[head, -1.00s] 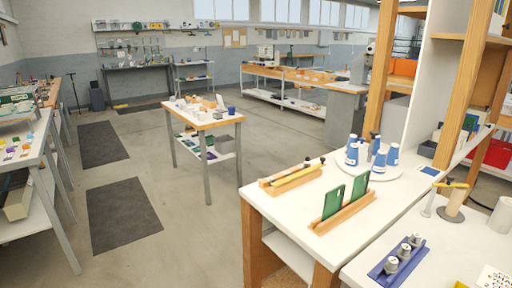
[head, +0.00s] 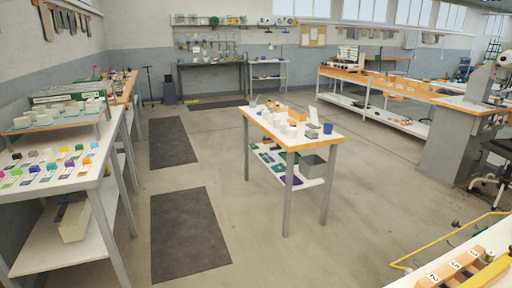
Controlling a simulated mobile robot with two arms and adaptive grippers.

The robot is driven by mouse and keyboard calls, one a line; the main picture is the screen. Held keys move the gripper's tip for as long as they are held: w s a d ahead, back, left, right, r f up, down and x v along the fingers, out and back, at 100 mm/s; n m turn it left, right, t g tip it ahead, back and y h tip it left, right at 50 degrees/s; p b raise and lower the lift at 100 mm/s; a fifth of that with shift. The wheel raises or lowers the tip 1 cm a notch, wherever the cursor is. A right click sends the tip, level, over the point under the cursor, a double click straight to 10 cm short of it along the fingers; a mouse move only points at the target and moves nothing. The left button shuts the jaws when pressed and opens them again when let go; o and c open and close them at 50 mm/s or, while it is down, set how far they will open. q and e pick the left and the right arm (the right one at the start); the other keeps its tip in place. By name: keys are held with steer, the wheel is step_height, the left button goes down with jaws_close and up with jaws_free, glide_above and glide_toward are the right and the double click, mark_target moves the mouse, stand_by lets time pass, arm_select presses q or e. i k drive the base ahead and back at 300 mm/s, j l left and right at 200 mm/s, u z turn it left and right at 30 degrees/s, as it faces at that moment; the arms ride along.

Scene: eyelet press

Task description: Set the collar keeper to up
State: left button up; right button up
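I cannot make out a collar keeper in the head view. A grey machine that may be the eyelet press (head: 492,82) stands on a bench at the right edge, partly cut off and too far to show small parts. Neither of my grippers is in view.
A small cart table (head: 316,143) with cups and boxes stands mid-room. A white bench (head: 87,184) with coloured pieces is at left. A white table corner (head: 415,280) with a numbered wooden block (head: 455,270) is at lower right. Floor (head: 262,222) between is clear.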

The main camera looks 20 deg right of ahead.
mark_target(478, 281)
steer(key=i+z, duration=0.15)
steer(key=i, duration=0.4)
steer(key=i+j+z, duration=0.15)
steer(key=i, duration=0.4)
steer(key=i+j+z, duration=0.15)
steer(key=i, duration=0.45)
steer(key=i+z, duration=0.25)
steer(key=z, duration=0.2)
steer(key=i+z, duration=0.2)
steer(key=z, duration=0.3)
steer(key=i+z, duration=0.25)
steer(key=z, duration=0.2)
steer(key=i+j+z, duration=0.2)
steer(key=z, duration=0.25)
steer(key=i+j+z, duration=0.1)
steer(key=z, duration=0.4)
steer(key=i+j+z, duration=0.15)
steer(key=z, duration=0.3)
steer(key=i+j+z, duration=0.25)
steer(key=z, duration=0.25)
steer(key=i+j+z, duration=0.1)
steer(key=j+z, duration=0.15)
steer(key=z, duration=0.2)
